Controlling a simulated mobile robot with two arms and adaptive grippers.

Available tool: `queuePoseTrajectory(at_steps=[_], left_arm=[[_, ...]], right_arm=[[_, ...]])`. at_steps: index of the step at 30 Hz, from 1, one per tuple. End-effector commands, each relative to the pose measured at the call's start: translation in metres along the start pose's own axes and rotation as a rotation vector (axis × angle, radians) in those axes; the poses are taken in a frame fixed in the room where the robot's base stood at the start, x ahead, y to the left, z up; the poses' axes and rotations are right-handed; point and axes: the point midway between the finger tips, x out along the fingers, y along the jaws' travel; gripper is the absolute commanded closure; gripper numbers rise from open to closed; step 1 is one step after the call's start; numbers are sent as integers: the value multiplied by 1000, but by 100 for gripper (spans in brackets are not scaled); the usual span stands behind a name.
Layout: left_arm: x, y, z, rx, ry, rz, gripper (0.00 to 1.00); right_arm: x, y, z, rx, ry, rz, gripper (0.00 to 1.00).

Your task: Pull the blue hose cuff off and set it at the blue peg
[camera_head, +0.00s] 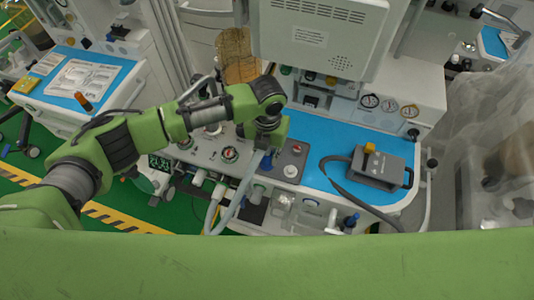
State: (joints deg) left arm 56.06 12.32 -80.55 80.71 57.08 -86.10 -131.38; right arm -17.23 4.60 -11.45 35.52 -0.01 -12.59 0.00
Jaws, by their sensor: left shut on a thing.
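My left gripper (262,149) points down over the front of the anaesthesia cart, beside the left end of its blue worktop. It is shut on the end of a grey-blue hose (232,207), where the blue hose cuff is mostly hidden by the fingers. The hose hangs from there and loops down in front of the cart. I cannot tell whether the cuff is still seated on a port. A small blue peg-like part (351,220) shows low on the cart front, to the right of the gripper. My right gripper is not in view.
A grey device with a yellow knob (377,167) sits on the blue worktop (318,178), with a dark hose curving beside it. A large white monitor housing (315,35) overhangs behind. Another cart (125,71) stands at left. Some worktop between gripper and device is clear.

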Motion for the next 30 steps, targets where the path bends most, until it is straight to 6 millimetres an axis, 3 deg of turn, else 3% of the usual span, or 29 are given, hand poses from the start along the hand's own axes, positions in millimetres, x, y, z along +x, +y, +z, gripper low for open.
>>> queuePoseTrajectory(at_steps=[30], left_arm=[[8,0,0,0,0,0,100]], right_arm=[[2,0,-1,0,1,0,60]])
